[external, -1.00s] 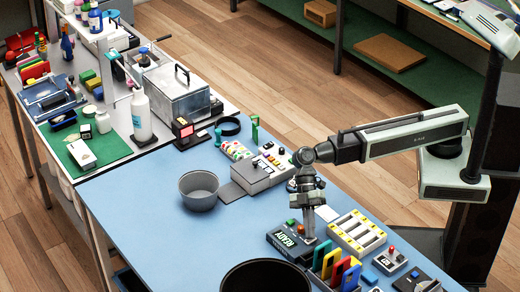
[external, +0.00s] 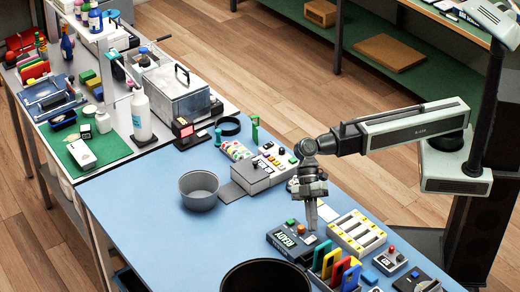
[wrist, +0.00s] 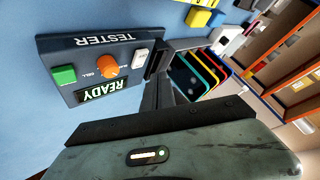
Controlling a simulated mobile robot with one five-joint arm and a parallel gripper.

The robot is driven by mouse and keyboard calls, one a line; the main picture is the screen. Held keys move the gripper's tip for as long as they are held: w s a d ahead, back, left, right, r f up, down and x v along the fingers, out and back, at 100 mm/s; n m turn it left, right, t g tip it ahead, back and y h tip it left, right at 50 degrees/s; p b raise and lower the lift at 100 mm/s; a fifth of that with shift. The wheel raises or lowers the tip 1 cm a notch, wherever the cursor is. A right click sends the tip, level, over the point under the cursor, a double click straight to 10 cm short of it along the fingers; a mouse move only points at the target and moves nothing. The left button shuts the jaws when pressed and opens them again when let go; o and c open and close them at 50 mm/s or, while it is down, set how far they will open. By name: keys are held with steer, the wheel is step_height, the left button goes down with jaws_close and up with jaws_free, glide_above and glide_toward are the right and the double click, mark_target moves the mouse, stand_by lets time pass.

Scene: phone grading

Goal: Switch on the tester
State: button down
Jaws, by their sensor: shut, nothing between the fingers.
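The tester (external: 283,248) is a dark box on the blue bench mat. My gripper (external: 312,228) is shut and empty, pointing down above the tester's right end. In the wrist view its fingers (wrist: 158,85) are beside the white switch; I cannot tell whether they touch the tester.
A rack of coloured phones (external: 334,266) stands just right of the tester, and a black bin (external: 265,276) is in front. A white tray with yellow strips (external: 357,233) lies behind the rack. A grey bowl (external: 199,190) is farther left. The blue mat between is clear.

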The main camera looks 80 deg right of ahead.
step_height(320, 180, up, 3)
steer(key=shift+s+d+p, duration=0.1)
steer(key=shift+d+p, duration=0.05)
steer(key=shift+p, duration=0.9)
steer(key=shift+f, duration=0.15)
